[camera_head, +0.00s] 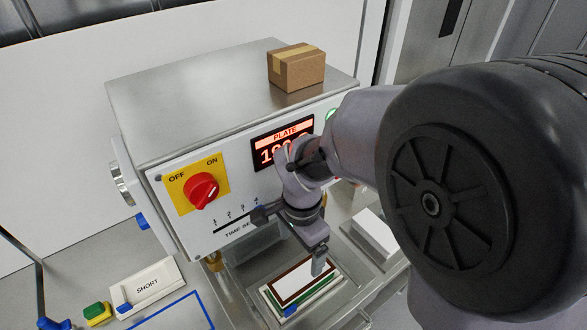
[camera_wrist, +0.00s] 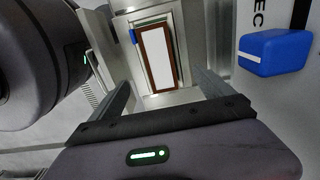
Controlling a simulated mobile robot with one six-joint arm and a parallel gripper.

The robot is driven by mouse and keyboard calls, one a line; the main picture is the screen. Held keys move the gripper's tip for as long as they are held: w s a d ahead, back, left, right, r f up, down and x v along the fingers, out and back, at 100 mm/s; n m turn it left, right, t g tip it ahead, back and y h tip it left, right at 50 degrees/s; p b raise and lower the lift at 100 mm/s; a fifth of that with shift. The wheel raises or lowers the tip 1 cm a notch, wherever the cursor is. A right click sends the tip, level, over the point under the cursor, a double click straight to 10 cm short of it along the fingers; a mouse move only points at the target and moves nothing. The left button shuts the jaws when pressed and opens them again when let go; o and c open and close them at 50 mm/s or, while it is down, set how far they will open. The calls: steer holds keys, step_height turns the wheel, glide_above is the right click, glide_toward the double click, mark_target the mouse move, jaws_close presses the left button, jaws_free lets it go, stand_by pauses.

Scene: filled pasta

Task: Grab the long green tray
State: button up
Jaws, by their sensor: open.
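A long, narrow tray with a green edge (camera_head: 308,300) lies in the metal recess at the front of the machine in the head view. A brown-framed white panel (camera_head: 300,283) covers its top, and a blue tab (camera_head: 290,310) sits at its near end. In the wrist view the brown-framed panel (camera_wrist: 158,60) shows ahead of my gripper, with a blue tab at its upper left. My gripper (camera_head: 291,243) is open and empty above the tray; its spread fingers also show in the wrist view (camera_wrist: 164,80). The arm hides part of the machine's front.
The steel machine (camera_head: 215,95) stands behind, with a red knob (camera_head: 201,191) and a lit display. A cardboard box (camera_head: 297,67) sits on top. A block labelled SHORT (camera_head: 147,287) and a green-yellow block (camera_head: 97,313) lie at left. A white block (camera_head: 375,237) is right of the recess.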

steer(key=b, duration=0.2)
glide_toward(302, 276)
steer(key=f, duration=0.5)
steer(key=shift+s+a, duration=0.25)
steer(key=shift+a, duration=0.1)
steer(key=f, duration=0.2)
steer(key=f+b, duration=0.1)
steer(key=f, duration=0.2)
steer(key=shift+w+d+f, duration=0.2)
steer(key=shift+d+f, duration=0.1)
steer(key=shift+f, duration=0.1)
steer(key=shift+r, duration=0.1)
steer(key=c, duration=1.7)
